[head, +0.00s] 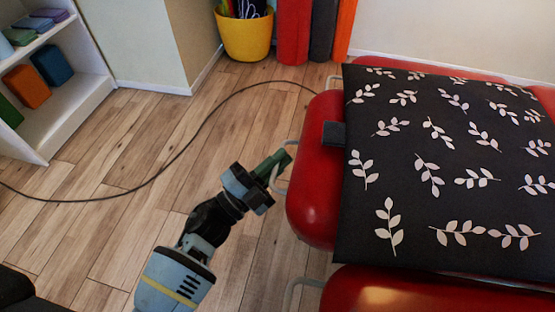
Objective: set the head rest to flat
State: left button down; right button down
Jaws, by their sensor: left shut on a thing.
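The red padded head rest (312,212) is the middle cushion at the left end of a red treatment couch. A pale metal loop handle (277,182) sticks out from its left end. My left gripper (276,168) is shut on this handle; its green fingers partly cover the handle. The head rest's right part is hidden under a black cloth (465,165) with white leaf sprigs. From this high angle I cannot tell the head rest's exact tilt. My right gripper is not in view.
Another red cushion (400,292) with a metal loop lies at the near side. A black cable (205,125) crosses the wooden floor. A yellow bucket (245,38), upright rolls (293,35) and white shelves (75,100) stand behind. The floor left of the couch is otherwise clear.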

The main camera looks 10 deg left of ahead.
pick_arm(q)
jog(key=c, duration=1.5)
grip_release()
jog(key=shift+r, duration=0.1)
jog(key=shift+p+v, duration=0.5)
jog(key=shift+v, duration=3.45)
